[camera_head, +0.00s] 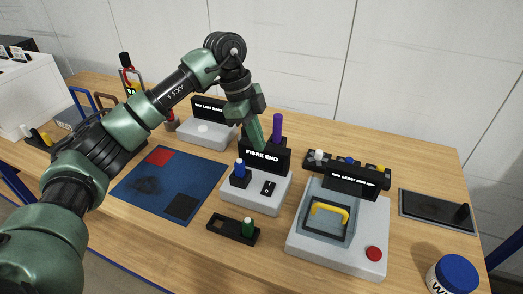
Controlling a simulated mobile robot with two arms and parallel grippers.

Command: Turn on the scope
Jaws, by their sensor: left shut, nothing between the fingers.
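The scope appears to be the white unit (258,203) with a black display reading "FIBRE END" (270,156). A black rocker switch (268,188) sits on its top face in front of the display. A blue-capped piece (240,168) stands in a black holder left of the switch. A purple rod (277,127) stands up behind the display. My left gripper (255,139) points down, shut and empty, at the display's upper left edge; I cannot tell whether it touches. It is above and behind the switch. My right gripper is out of view.
A white unit with a yellow handle (328,209) and red button (374,254) stands right. Another white unit (205,134) stands behind left. A blue mat (168,190) lies left. A black holder with a green-capped piece (248,228) lies in front. A blue-lidded jar (455,275) stands front right.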

